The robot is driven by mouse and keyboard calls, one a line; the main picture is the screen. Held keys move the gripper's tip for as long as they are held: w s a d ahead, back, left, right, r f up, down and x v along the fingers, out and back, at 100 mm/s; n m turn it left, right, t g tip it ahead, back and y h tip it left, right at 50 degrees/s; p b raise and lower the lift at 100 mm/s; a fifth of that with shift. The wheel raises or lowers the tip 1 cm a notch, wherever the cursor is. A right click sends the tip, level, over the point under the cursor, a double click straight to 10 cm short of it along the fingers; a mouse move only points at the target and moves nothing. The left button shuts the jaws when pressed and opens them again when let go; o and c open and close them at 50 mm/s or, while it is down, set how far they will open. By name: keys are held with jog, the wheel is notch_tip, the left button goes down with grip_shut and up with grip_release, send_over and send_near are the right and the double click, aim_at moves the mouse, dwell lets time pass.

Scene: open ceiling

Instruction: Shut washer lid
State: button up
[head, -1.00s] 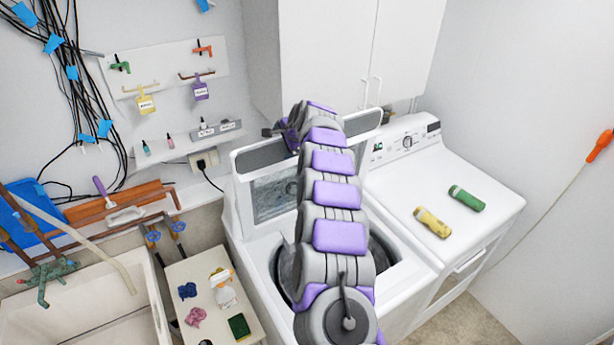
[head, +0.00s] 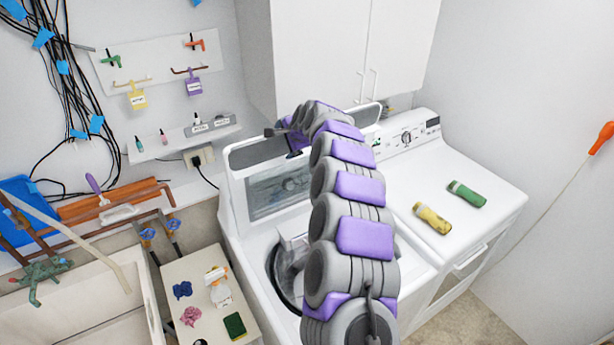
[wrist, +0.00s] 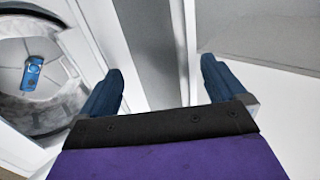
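The washer (head: 235,240) stands in the middle of the head view with its lid (head: 232,192) raised at the back. The lid has a white frame and a glass window. The round tub opening is uncovered, partly hidden by my arm. In the wrist view the tub (wrist: 50,110) is at the left with a small blue item (wrist: 32,75) inside. My gripper (wrist: 163,88) is open, its two dark blue fingers apart over white and grey panels. In the head view it is mostly hidden near the lid's top edge; I cannot tell whether it touches the lid.
A dryer (head: 480,210) stands right of the washer, with yellow (head: 432,218) and green (head: 466,194) bottles on top. White cabinets (head: 320,50) hang above. A small table (head: 190,268) with a spray bottle and a sink (head: 80,310) are at the left.

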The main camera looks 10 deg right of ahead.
jog(key=shift+s+d+f+b, duration=0.3)
jog(key=shift+s+d+b, duration=0.1)
jog(key=shift+s+d, duration=0.15)
jog(key=shift+s+a+f+t+b, duration=0.15)
jog(key=shift+s+a+b, duration=0.2)
jog(key=shift+s+a, duration=0.1)
jog(key=shift+s+a+f+t+b, duration=0.15)
jog(key=shift+s+a+b, duration=0.2)
jog(key=shift+s+a, duration=0.1)
jog(key=shift+s+a+f, duration=0.1)
jog(key=shift+s+f, duration=0.1)
jog(key=shift+s, duration=0.1)
jog(key=s+d+f+t+y+b, duration=0.1)
jog(key=s+d+b, duration=0.2)
jog(key=s+b, duration=0.3)
jog(key=shift+s+d+f+t, duration=0.15)
jog(key=shift+d+f+t, duration=0.2)
jog(key=shift+t, duration=0.05)
